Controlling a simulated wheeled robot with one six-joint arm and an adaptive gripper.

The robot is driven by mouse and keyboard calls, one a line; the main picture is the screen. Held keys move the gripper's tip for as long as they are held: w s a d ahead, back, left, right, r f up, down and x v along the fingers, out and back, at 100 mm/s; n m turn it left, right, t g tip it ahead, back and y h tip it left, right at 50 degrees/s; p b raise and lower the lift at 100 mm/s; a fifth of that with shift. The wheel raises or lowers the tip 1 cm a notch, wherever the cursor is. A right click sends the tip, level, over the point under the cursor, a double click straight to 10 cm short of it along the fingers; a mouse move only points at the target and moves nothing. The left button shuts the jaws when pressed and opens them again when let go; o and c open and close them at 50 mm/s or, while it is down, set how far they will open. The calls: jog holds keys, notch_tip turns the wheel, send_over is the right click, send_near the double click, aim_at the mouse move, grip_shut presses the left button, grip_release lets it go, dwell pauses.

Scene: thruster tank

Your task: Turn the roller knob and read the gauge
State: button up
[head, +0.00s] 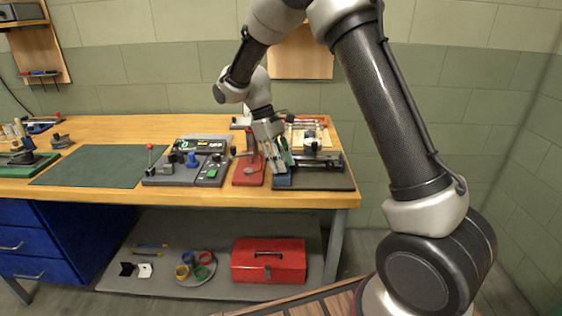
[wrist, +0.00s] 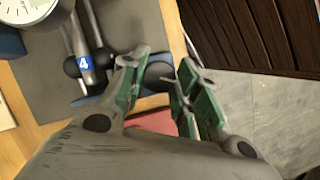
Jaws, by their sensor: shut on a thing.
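My gripper (wrist: 162,72) has green-padded fingers in the wrist view. In the head view my gripper (head: 279,168) reaches down at the front of the device on the dark base plate (head: 325,182) at the bench's right end. The knob is hidden there.
A red stand (head: 248,172) is just left of my gripper. Further left are a grey control panel (head: 185,175) with levers and a green mat (head: 92,166). A red toolbox (head: 268,260) sits on the lower shelf. The bench's right edge is close.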

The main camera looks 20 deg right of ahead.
jog(key=shift+s+n+t+h, duration=0.1)
jog(key=shift+n+t+h, duration=0.45)
jog(key=shift+n, duration=1.45)
jog(key=o, duration=1)
jog(key=v, duration=1.2)
jog(key=shift+s, duration=0.1)
